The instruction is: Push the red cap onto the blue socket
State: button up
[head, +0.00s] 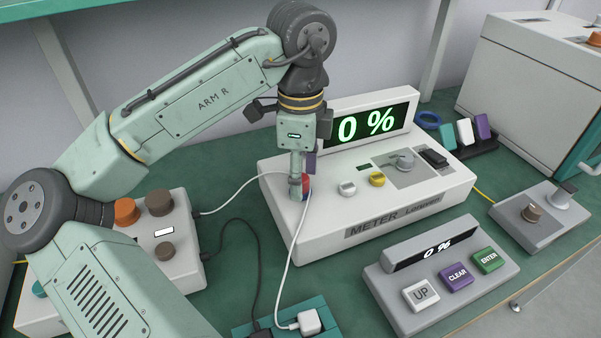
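The red cap (306,181) shows at the left end of the white meter box, partly hidden behind my gripper's near finger. My gripper (299,183) points straight down from above, with its fingertips around the cap; it looks shut on it. A small bluish part just under the cap (300,196) looks like the blue socket on the meter's top, mostly hidden by the fingertip and cap. The cap is right at the socket, but I cannot tell how far it is seated.
A white cable (284,262) runs close by the gripper. A button box (440,274) stands in front, a knob box (165,240) left.

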notch_tip(320, 180, up, 12)
dwell(0.4)
jog(key=shift+f, duration=0.15)
